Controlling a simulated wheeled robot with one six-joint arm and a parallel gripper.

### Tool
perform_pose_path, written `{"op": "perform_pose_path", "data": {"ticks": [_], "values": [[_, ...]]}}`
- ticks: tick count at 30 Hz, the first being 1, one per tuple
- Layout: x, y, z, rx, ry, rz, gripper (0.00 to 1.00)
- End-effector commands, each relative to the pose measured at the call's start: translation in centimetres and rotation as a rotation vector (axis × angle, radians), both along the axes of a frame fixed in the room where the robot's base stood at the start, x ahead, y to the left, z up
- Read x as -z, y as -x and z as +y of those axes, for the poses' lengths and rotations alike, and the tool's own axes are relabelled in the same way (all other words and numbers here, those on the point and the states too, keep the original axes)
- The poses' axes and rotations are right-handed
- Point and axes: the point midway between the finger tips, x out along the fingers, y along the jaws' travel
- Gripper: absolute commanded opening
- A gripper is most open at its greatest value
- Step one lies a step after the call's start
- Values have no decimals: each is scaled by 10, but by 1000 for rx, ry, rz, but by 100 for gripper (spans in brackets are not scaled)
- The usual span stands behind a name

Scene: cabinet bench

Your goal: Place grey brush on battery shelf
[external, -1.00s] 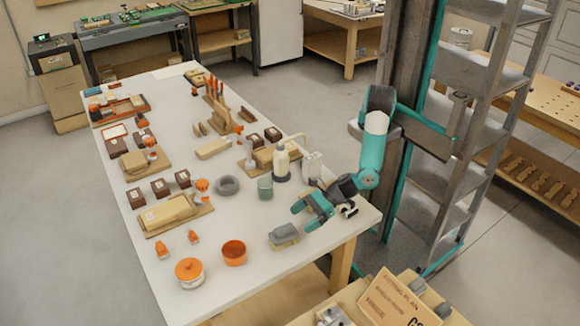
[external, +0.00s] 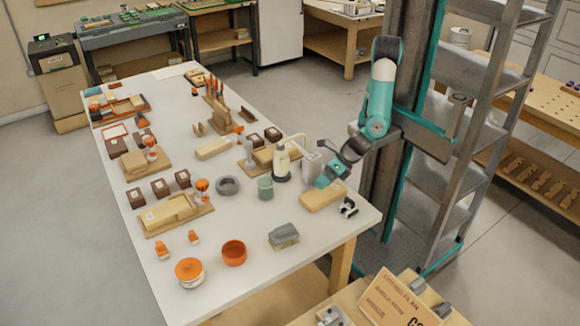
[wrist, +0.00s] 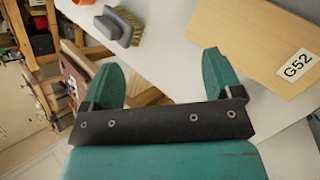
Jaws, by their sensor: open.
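The grey brush (external: 284,236), a grey block top over pale bristles, lies on the white table near its front right edge. It also shows at the top of the wrist view (wrist: 119,25). My gripper (external: 325,182) is open and empty, above the table's right side, up and right of the brush and apart from it. Its two teal fingers are spread in the wrist view (wrist: 160,72). I cannot tell which surface is the battery shelf; a tall grey rack with several shelves (external: 440,165) stands right of the table.
A wooden block labelled G52 (external: 322,196) lies just below my gripper, also in the wrist view (wrist: 255,45). A black-and-white item (external: 348,207) lies beside it. An orange bowl (external: 234,253) is left of the brush. A green cup (external: 265,188) and grey ring (external: 227,185) stand farther back.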

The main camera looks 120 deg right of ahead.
Motion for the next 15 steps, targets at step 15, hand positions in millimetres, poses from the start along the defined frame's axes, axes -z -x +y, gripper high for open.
{"op": "perform_pose_path", "data": {"ticks": [15], "values": [[-111, 212, -15, 1212, -951, 683, 89]]}}
